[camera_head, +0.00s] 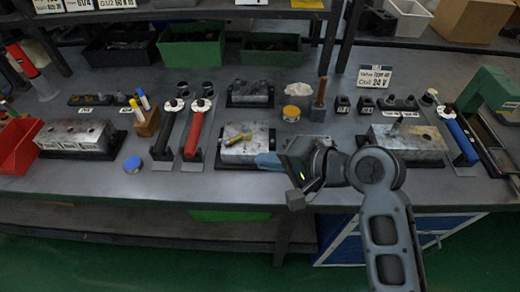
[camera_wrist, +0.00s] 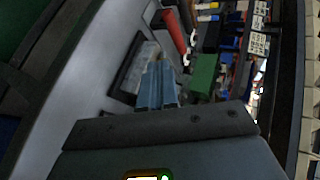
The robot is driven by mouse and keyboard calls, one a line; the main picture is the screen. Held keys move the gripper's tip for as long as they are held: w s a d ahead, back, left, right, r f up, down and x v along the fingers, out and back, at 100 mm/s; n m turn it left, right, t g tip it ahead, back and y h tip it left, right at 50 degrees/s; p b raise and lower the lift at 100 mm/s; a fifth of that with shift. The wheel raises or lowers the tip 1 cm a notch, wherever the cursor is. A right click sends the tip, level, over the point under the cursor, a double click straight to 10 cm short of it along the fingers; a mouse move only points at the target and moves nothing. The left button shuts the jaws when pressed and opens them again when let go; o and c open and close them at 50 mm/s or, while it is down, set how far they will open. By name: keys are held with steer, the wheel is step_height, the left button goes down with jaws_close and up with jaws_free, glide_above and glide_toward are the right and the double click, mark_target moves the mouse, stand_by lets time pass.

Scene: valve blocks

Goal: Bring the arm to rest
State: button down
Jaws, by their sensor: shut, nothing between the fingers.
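My arm reaches over the workbench (camera_head: 340,192) from the lower right. My gripper (camera_head: 262,160) has blue fingers, which point left at the right side of the middle metal valve block (camera_head: 236,155). In the wrist view the gripper's fingers (camera_wrist: 157,82) are together with nothing between them. A brass piece (camera_head: 238,138) lies on top of the middle block. The fingers overlap the block's lower right corner in the head view; whether they touch it I cannot tell.
Another valve block (camera_head: 75,137) stands at left and one (camera_head: 408,142) at right. Red-handled (camera_head: 194,134) and black-handled (camera_head: 166,133) tools lie left of the middle block. A blue-handled tool (camera_head: 462,140) lies far right. Green bins (camera_head: 192,46) stand behind. The bench front is mostly clear.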

steer(key=shift+s+d+r, duration=0.1)
steer(key=s+d+f+t+h, duration=0.3)
steer(key=s+d+f, duration=0.1)
steer(key=s+d, duration=0.35)
steer(key=s+d+f+t+h, duration=0.2)
steer(key=s+d+f+h, duration=0.3)
steer(key=s, duration=0.4)
steer(key=s+d+r+n+t+h, duration=0.1)
steer(key=s+d+r+n, duration=0.2)
steer(key=s+r, duration=0.4)
steer(key=s+d+r+n+t+h, duration=0.1)
steer(key=s+d+r+n+t, duration=0.1)
steer(key=s+r, duration=0.5)
steer(key=s+d+n, duration=0.1)
steer(key=s+d, duration=0.1)
steer(key=s, duration=0.2)
steer(key=shift+t, duration=0.3)
steer(key=c, duration=1.9)
jaws_free()
steer(key=shift+s, duration=0.1)
